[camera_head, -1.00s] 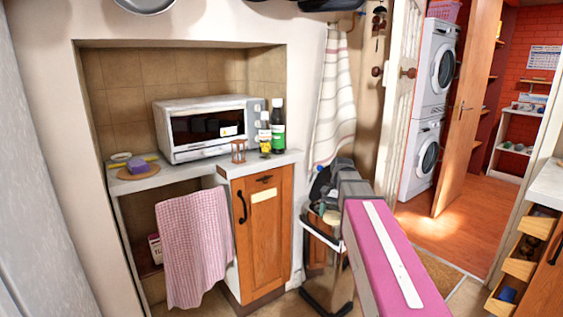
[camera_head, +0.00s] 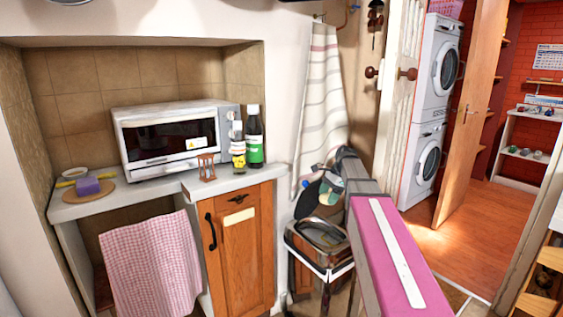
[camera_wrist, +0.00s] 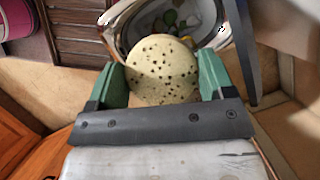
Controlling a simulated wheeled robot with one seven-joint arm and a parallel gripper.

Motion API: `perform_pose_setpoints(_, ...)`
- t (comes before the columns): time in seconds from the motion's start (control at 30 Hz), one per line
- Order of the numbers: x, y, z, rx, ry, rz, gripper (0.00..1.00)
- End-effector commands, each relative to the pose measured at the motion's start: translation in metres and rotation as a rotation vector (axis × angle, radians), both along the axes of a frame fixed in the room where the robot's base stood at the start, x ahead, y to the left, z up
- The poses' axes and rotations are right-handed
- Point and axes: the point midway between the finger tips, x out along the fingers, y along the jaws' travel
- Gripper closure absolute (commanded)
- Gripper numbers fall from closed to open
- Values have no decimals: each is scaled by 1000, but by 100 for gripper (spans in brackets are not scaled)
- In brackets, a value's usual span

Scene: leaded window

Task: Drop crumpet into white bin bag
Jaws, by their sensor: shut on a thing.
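In the wrist view my gripper (camera_wrist: 161,85) is shut on the crumpet (camera_wrist: 162,70), a round, pale yellow disc with dark holes. A green finger presses on each side of it. Beyond the crumpet is an open bin lined with a pale bag (camera_wrist: 124,35), with green and yellowish bits inside. The crumpet overlaps the near part of the bin's opening and hides it. I cannot tell how high above it the crumpet is. In the head view the bin (camera_head: 320,240) stands beside the wooden cabinet, partly behind my arm. The crumpet cannot be made out there.
A wooden cabinet (camera_head: 238,245) stands left of the bin. The counter above holds a microwave (camera_head: 170,140), bottles (camera_head: 254,140), an hourglass (camera_head: 206,167) and a board (camera_head: 88,192). A striped towel (camera_head: 318,110) hangs behind the bin. An open doorway with stacked washing machines (camera_head: 437,100) lies right.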

Motion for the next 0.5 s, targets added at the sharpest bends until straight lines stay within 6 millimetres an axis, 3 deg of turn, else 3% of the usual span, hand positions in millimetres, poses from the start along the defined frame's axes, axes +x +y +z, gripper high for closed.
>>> perform_pose_setpoints(0.5, -1, 0, -48, 0, 2, 3, 48)
